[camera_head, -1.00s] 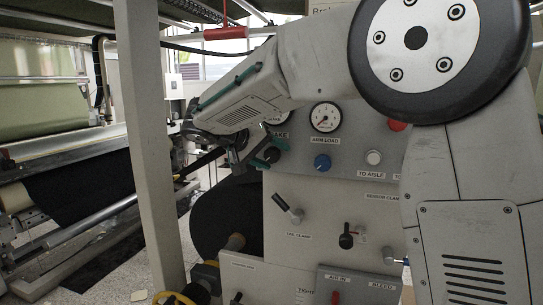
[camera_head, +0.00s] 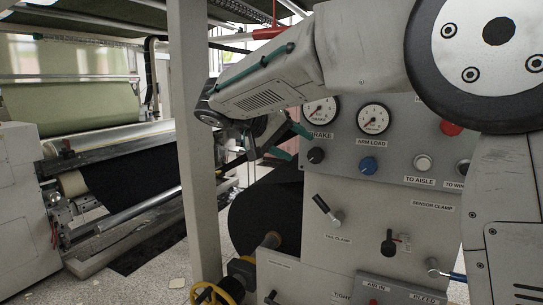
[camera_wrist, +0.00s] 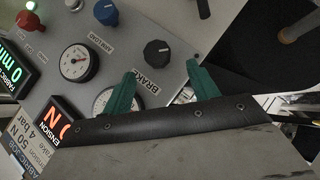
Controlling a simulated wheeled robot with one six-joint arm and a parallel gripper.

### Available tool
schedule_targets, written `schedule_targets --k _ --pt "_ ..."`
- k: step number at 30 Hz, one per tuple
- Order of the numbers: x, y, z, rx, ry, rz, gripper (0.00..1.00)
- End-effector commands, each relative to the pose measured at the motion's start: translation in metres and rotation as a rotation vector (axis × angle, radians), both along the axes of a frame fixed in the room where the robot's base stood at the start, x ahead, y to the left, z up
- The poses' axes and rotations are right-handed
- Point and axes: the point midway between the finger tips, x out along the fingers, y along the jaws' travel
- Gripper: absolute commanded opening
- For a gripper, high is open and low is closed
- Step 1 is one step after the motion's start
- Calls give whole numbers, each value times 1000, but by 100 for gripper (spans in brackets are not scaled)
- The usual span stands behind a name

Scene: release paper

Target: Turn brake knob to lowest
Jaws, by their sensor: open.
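The brake knob (camera_head: 316,155) is a round black knob under the BRAKE label on the grey control panel (camera_head: 345,185). In the wrist view the black knob (camera_wrist: 157,53) shows clearly beside the BRAKE label, just ahead of my fingertips. Its pointer position is hard to read. My gripper (camera_head: 290,142) has two green fingers and is just left of the knob in the head view. In the wrist view my gripper (camera_wrist: 161,68) is open and empty. The fingertips are spread to either side below the knob, apart from it.
A blue knob (camera_head: 367,166) and a white button (camera_head: 422,163) sit right of the brake knob. A red button (camera_head: 451,128) is higher up. Lever switches (camera_head: 327,210) stick out below. A grey post (camera_head: 195,150) stands left of the panel.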

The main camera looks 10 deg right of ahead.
Motion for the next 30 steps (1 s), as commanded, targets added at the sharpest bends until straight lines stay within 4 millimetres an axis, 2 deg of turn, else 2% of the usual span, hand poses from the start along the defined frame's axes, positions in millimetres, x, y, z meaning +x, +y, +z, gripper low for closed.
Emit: schedule_targets --k 2,5,9,11,15,19,24,27,30 --pt "-2 4 -15 17 80 44 59" --pt "-19 6 -48 62 230 108 59" --pt "-71 -12 -81 191 429 187 59" --pt "-93 -21 -91 251 485 212 59" --pt "-153 -44 -111 407 581 262 59" --pt "-216 -62 -129 572 618 302 59" --pt "-291 -75 -152 769 581 332 59" --pt "-325 -79 -164 858 524 327 59" --pt "-349 -83 -171 916 457 301 59"
